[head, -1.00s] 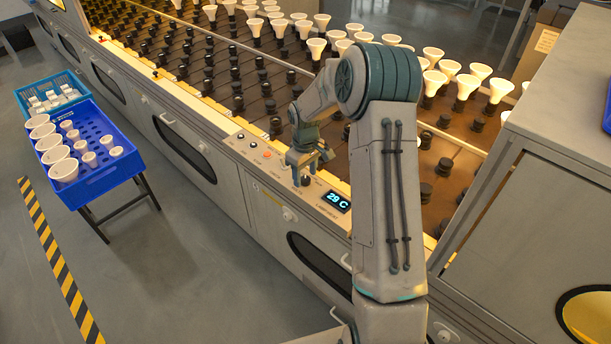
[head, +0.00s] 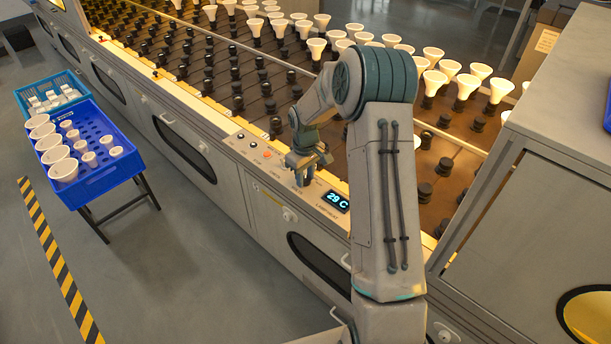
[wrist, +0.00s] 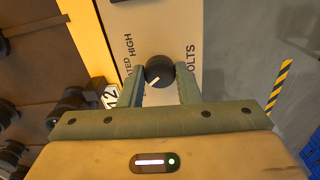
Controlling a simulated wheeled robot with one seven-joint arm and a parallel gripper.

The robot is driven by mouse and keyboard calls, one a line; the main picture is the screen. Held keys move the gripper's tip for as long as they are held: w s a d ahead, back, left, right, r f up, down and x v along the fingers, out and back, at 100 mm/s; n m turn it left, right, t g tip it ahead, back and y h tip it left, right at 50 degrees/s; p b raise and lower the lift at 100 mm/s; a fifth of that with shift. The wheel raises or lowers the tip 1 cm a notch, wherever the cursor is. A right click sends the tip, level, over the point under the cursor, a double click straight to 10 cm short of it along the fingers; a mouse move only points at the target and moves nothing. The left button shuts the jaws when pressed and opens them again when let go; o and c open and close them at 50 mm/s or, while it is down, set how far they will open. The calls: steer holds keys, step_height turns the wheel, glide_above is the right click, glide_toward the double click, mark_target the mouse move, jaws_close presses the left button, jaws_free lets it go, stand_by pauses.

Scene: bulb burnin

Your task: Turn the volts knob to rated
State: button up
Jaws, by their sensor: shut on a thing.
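The volts knob (wrist: 159,71) is a round black knob with a white pointer line, in the upper middle of the wrist view. Its pointer slants toward the lower left of that view. Beside it are the printed words VOLTS (wrist: 190,62), HIGH (wrist: 128,45) and a partly covered word ending in TED (wrist: 127,67). My gripper (wrist: 160,84) has one finger on each side of the knob and is shut on it. In the head view my gripper (head: 302,178) is down at the control panel (head: 263,165), and it hides the knob there.
A lit display reading 29 C (head: 335,201) is just right of my gripper, and an orange button (head: 267,155) is to its left. Behind the panel are rows of sockets, some with white bulbs (head: 316,46).

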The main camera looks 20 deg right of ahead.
mark_target(305, 178)
steer(key=m+b, duration=0.1)
steer(key=m, duration=0.2)
steer(key=shift+m+b, duration=0.4)
steer(key=shift+m, duration=1.6)
steer(key=o, duration=1)
steer(key=shift+r, duration=0.1)
step_height(305, 178, up, 14)
steer(key=shift+f+p, duration=0.15)
steer(key=shift+p, duration=0.15)
